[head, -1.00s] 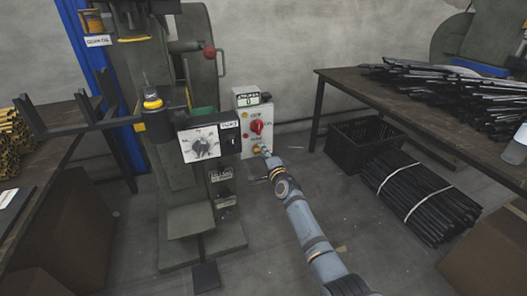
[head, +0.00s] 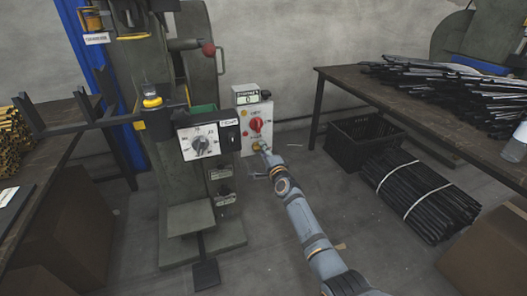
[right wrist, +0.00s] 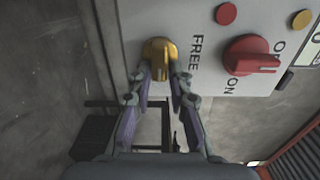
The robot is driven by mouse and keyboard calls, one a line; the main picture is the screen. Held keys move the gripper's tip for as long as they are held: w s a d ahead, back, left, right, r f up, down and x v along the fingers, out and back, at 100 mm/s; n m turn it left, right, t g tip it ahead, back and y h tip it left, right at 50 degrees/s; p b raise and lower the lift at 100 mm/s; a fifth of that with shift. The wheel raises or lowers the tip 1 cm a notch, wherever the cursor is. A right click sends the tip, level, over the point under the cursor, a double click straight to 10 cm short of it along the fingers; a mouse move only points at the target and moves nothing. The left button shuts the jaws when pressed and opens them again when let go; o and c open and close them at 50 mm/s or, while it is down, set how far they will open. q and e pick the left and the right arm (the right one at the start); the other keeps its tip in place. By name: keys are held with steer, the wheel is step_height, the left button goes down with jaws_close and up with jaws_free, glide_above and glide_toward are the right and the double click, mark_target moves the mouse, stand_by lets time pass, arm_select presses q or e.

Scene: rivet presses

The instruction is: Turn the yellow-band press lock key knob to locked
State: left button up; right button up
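The press (head: 170,130) with yellow bands stands left of centre in the head view. Its white control box (head: 247,114) carries a red switch and, below it, the small yellow lock key knob (head: 257,146). In the right wrist view the yellow knob (right wrist: 158,50) sits beside the word FREE, its grip bar pointing down the picture. My right gripper (head: 265,151) is at the knob. In the right wrist view its two fingers (right wrist: 159,80) stand apart on either side of the grip bar; firm contact is not clear. My left gripper is not in view.
The red switch (right wrist: 250,56) sits close beside the knob on the same panel. A white dial box (head: 203,143) is to the left. A table (head: 340,78) with dark rods, a black crate (head: 358,141) and a strapped bundle (head: 420,190) are at right.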

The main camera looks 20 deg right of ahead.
steer(key=shift+o, duration=1.2)
steer(key=s, duration=1.2)
steer(key=shift+d, duration=0.2)
